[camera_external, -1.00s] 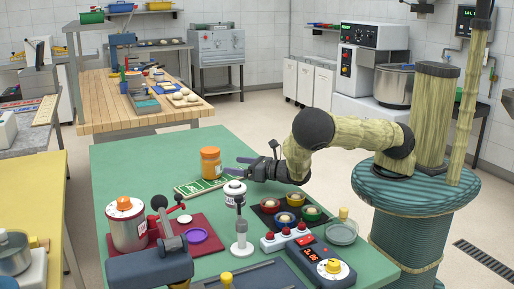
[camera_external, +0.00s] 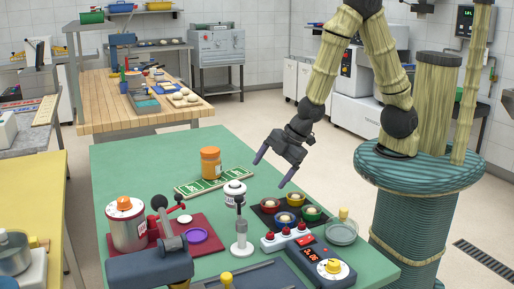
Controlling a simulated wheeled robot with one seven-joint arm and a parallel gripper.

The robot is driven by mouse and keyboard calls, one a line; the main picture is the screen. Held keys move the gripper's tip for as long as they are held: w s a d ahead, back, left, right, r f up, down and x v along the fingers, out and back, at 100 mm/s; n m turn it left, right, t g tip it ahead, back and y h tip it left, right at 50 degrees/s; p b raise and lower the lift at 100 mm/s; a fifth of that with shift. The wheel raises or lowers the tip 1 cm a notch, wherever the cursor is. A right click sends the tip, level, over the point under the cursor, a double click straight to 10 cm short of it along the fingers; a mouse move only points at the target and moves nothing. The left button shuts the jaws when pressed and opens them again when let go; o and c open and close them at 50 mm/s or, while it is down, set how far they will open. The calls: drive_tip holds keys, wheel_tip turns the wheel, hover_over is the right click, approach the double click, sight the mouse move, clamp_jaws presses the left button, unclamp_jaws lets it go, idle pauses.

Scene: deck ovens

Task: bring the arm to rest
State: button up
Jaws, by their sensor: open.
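My gripper (camera_external: 270,173) is open and empty. It hangs in the air above the green table (camera_external: 140,168), with its two dark fingers apart and pointing down and to the left. It is above and behind the dark tray (camera_external: 268,217) that holds small coloured bowls. My arm (camera_external: 325,65) is raised and bent, with its upper part leaving the top of the picture. The fingers touch nothing that I can see.
An orange jar (camera_external: 210,163) stands by a green-and-white strip (camera_external: 202,185). The table's back left is clear.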

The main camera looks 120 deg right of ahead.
drive_tip(key=s+a+r+m+g+y+p, duration=0.2)
drive_tip(key=s+a+r+m, duration=0.3)
drive_tip(key=s+a+r, duration=0.4)
wheel_tip(320, 180, up, 2)
drive_tip(key=shift+s+a+r+g+y+p, duration=0.1)
drive_tip(key=shift+s+a+g+y+p, duration=0.2)
drive_tip(key=shift+a+y+p, duration=0.25)
drive_tip(key=shift+a, duration=0.1)
